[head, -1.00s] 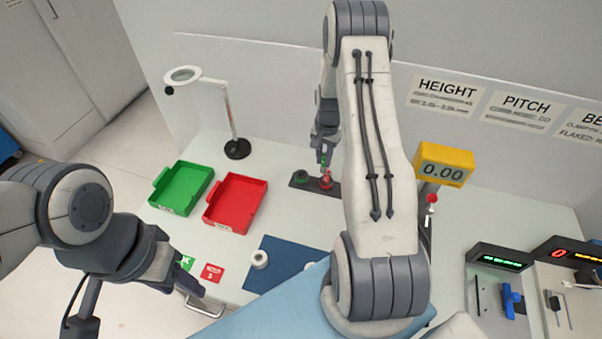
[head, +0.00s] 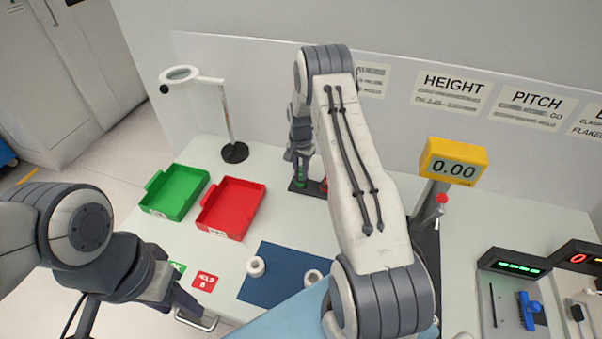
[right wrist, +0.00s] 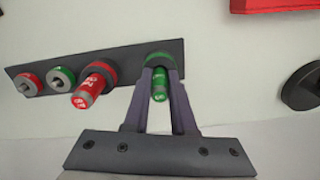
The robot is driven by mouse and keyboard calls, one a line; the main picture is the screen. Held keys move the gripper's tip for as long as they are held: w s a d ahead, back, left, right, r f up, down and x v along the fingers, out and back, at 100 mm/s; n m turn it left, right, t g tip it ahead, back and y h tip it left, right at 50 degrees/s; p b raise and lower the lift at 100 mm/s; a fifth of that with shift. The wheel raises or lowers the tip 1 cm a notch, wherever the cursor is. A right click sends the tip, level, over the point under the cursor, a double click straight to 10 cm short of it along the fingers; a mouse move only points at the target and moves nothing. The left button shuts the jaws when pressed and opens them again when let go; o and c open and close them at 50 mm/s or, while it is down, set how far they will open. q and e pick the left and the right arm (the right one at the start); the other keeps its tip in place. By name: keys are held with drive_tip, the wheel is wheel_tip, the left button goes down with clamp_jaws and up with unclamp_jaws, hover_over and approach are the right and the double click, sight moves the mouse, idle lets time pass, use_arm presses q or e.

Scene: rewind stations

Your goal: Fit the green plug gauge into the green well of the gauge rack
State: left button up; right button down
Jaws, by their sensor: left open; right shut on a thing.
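The gauge rack (right wrist: 125,62) is a dark strip on the table; it also shows in the head view (head: 313,191), partly behind my right arm. The green plug gauge (right wrist: 160,92) is between the fingers of my right gripper (right wrist: 160,74), which is shut on it. Its far end meets the green well (right wrist: 159,58) at the rack's end; how deep it sits is hidden. My right gripper also shows in the head view (head: 300,160), over the rack. A red plug gauge (right wrist: 93,88) stands in the red well beside it. My left gripper (head: 180,297) is open and empty at the table's front left.
In the wrist view, a green ring (right wrist: 62,77) and a red ring (right wrist: 29,84) sit further along the rack. A green tray (head: 175,192) and a red tray (head: 231,207) lie left of the rack. White rings (head: 255,266) lie on a blue mat (head: 283,255). A lamp base (head: 235,152) stands behind.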

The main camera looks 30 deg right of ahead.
drive_tip(key=shift+f, duration=0.15)
drive_tip(key=c, duration=0.7)
unclamp_jaws()
drive_tip(key=shift+c, duration=0.2)
